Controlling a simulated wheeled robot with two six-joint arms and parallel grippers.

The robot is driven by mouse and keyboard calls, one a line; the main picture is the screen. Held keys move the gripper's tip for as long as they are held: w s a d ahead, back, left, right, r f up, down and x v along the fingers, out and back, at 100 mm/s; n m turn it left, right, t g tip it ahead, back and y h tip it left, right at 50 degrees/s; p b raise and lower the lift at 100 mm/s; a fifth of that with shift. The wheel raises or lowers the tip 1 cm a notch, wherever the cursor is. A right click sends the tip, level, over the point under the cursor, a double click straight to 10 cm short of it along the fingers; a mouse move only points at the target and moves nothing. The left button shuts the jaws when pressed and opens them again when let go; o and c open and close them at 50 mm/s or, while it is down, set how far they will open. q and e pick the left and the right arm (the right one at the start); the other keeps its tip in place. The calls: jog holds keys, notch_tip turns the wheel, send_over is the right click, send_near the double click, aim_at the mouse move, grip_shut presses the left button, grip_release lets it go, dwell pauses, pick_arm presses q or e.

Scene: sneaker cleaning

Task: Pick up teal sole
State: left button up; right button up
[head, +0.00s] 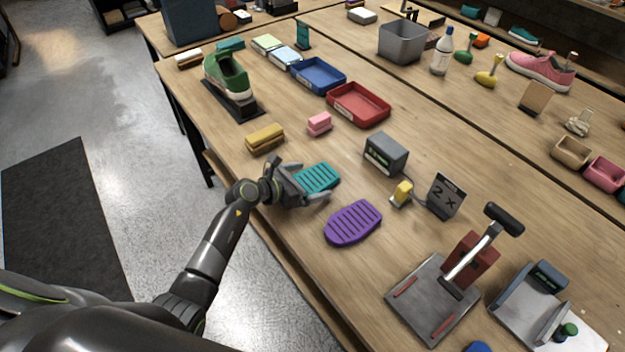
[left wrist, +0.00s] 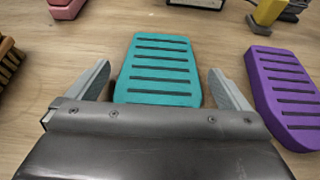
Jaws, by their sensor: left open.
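The teal sole (head: 319,177) is a flat ribbed pad lying on the wooden table in the head view. My left gripper (head: 305,182) is open at its near end, with one finger on each side of it. In the left wrist view the teal sole (left wrist: 158,70) lies ahead, and its near end sits between the open fingers of my left gripper (left wrist: 160,88). Gaps show between the sole and both fingers. My right gripper is not in view.
A purple sole (head: 353,223) lies close to the right of the left gripper. A brush (head: 265,138) and a pink block (head: 319,124) lie behind it. A grey box device (head: 385,154) and a yellow-headed tool (head: 401,193) stand to the right. The table's front edge runs beneath my left arm.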

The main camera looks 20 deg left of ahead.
aim_at(308, 182)
pick_arm(q)
jog(key=c, duration=1)
notch_tip(308, 182, up, 10)
jog(key=s+a+r+m+g+h, duration=0.1)
jog(key=s+r, duration=0.3)
jog(key=s, duration=0.5)
jog(key=s+a+r+m+g+h, duration=0.1)
jog(key=s+r, duration=0.4)
jog(key=s, duration=0.5)
jog(key=shift+s+a+r+m+g+h, duration=0.25)
jog(key=shift+a+m+g+h, duration=0.2)
jog(key=shift+a+m, duration=0.25)
